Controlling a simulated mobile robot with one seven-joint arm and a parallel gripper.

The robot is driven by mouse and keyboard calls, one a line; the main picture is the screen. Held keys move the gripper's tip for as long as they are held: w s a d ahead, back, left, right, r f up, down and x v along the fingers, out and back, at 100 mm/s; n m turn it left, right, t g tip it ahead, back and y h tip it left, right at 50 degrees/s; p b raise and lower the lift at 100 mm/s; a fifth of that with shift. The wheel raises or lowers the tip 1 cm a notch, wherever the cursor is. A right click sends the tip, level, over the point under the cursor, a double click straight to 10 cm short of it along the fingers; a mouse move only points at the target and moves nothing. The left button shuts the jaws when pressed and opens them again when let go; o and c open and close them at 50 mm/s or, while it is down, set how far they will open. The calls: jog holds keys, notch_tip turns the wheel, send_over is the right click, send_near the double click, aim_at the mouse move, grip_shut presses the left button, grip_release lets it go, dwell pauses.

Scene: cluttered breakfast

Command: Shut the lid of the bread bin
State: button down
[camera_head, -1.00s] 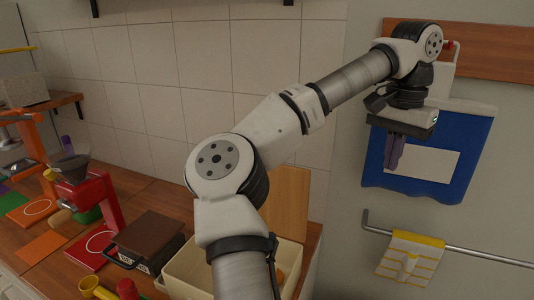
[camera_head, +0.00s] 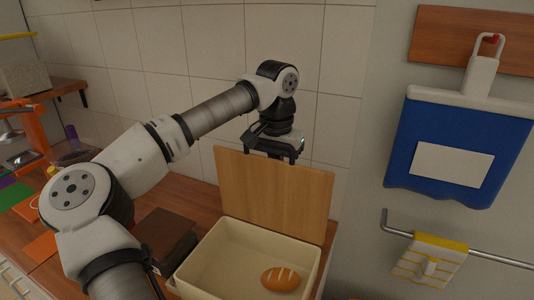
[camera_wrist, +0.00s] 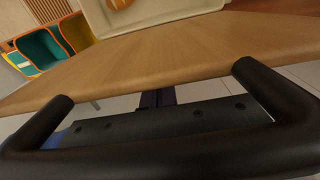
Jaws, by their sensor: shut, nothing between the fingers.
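The bread bin (camera_head: 203,262) is a cream, open-topped box on the wooden counter. A brown loaf (camera_head: 281,278) lies inside it. Its wooden lid (camera_head: 276,195) stands upright at the bin's back edge, so the bin is open. My gripper (camera_head: 275,150) is at the lid's top edge, on the far side from the bin's opening, and its fingertips are hidden behind the lid. In the wrist view the shut, empty fingers (camera_wrist: 156,98) sit close to the lid (camera_wrist: 170,52). I cannot tell whether they touch it.
A dark brown box-like thing (camera_head: 165,236) stands left of the bin. A tiled wall (camera_head: 335,130) rises behind the lid. At the right hang a blue bag-like thing (camera_head: 418,160) and a rail (camera_head: 490,255) with a striped cloth (camera_head: 432,270). The wrist view shows teal-and-orange containers (camera_wrist: 40,50).

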aim_at(268, 171)
dwell(0.3)
jog(key=shift+s+a+r, duration=0.1)
jog(key=shift+s+a, duration=0.15)
jog(key=shift+s, duration=0.45)
jog(key=shift+s+a+b, duration=0.15)
jog(key=shift+s+a, duration=0.1)
jog(key=shift+s, duration=0.4)
jog(key=shift+s+a+b, duration=0.15)
jog(key=shift+s+a, duration=0.1)
jog(key=shift+s, duration=0.35)
jog(key=shift+s+a+f+b, duration=0.1)
jog(key=shift+s+a+b, duration=0.15)
jog(key=shift+s, duration=0.4)
jog(key=shift+s+a+f+b, duration=0.1)
jog(key=shift+s+a+b, duration=0.15)
jog(key=shift+s, duration=0.35)
